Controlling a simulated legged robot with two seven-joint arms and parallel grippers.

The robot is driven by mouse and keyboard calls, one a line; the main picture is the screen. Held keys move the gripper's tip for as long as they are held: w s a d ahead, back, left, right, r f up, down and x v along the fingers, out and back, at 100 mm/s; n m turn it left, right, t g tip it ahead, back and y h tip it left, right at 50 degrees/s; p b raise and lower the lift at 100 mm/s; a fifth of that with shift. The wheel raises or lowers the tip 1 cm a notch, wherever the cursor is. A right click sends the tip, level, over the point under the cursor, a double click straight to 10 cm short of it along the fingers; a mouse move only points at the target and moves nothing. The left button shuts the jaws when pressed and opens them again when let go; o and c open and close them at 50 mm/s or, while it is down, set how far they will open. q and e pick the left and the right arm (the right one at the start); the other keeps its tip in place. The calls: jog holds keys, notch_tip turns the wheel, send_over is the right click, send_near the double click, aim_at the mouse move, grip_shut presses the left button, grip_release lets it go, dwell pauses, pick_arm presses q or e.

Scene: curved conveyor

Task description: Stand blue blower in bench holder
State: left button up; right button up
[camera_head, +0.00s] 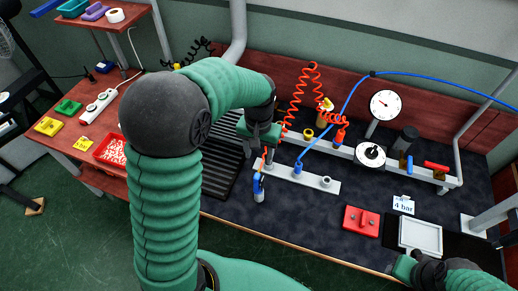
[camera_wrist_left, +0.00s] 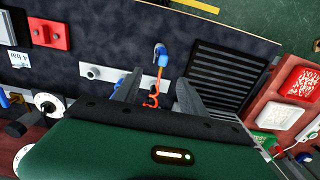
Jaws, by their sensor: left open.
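The blue blower (camera_head: 258,188) is at the left end of a pale metal rail (camera_head: 318,181) on the dark bench. It looks roughly upright there; whether it is seated in a holder opening is hard to tell. It shows in the left wrist view (camera_wrist_left: 161,54), with an orange hose running from it toward my left gripper. My left gripper (camera_head: 262,160) is open, above and behind the blower, apart from it. Its two fingers show in the left wrist view (camera_wrist_left: 156,95), with the orange hose visible between them. My right gripper (camera_head: 418,268) is at the lower right, its jaws unclear.
A blue fitting (camera_head: 298,168) sits on the rail. Behind stand an orange coiled hose (camera_head: 298,95), a gauge (camera_head: 385,104) and a valve line. A red block (camera_head: 361,221) and a white tray (camera_head: 404,236) are to the right. A black slatted grate (camera_head: 222,165) lies left.

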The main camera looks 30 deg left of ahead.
pick_arm(q)
notch_tip(320, 180, up, 2)
jog(key=shift+r, duration=0.1)
dwell(0.4)
jog(key=s+d+f+m+t, duration=0.2)
jog(key=s+d+f, duration=0.3)
jog(key=s+d, duration=0.2)
jog(key=shift+s+d+f+m+t, duration=0.2)
jog(key=shift+s+m+t, duration=0.1)
jog(key=shift+s, duration=0.8)
jog(key=shift+d, duration=0.1)
dwell(0.4)
